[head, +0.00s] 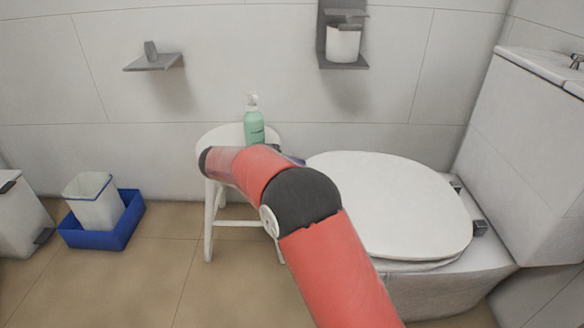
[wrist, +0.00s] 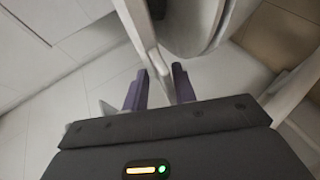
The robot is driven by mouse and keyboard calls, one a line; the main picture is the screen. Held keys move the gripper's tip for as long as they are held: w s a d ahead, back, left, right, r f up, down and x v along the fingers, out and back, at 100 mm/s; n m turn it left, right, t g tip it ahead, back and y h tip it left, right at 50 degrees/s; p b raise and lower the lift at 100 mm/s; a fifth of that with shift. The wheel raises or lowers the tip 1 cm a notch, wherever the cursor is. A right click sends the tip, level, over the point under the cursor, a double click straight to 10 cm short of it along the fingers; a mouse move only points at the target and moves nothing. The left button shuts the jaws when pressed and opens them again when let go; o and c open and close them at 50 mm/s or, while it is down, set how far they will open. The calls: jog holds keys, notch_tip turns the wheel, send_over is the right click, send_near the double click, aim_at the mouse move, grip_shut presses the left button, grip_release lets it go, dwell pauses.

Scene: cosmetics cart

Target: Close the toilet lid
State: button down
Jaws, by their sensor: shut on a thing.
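The white toilet lid (head: 395,200) lies about flat over the toilet bowl (head: 440,290) at the right in the head view. In the wrist view a thin white edge, which looks like the lid's rim (wrist: 143,35), runs between my two purple fingers. The rounded bowl or seat (wrist: 190,25) shows beside it. My gripper (wrist: 158,88) is shut on that edge. In the head view my red and black arm hides most of the gripper, and only a bit of purple shows by the lid's left edge.
A white stool (head: 209,220) with a green pump bottle (head: 254,126) stands left of the toilet, partly behind my arm. A blue tray (head: 125,225) with a white bin (head: 95,205) is farther left. The cistern (head: 525,150) stands at right. The tiled floor between is free.

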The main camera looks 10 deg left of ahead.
jog(key=c, duration=1.6)
grip_release()
jog(key=shift+d, duration=0.35)
jog(key=shift+o, duration=0.2)
jog(key=shift+w+d, duration=0.1)
jog(key=shift+w, duration=0.05)
jog(key=p+v, duration=0.1)
jog(key=v, duration=0.6)
jog(key=shift+a, duration=0.35)
jog(key=shift+r, duration=0.1)
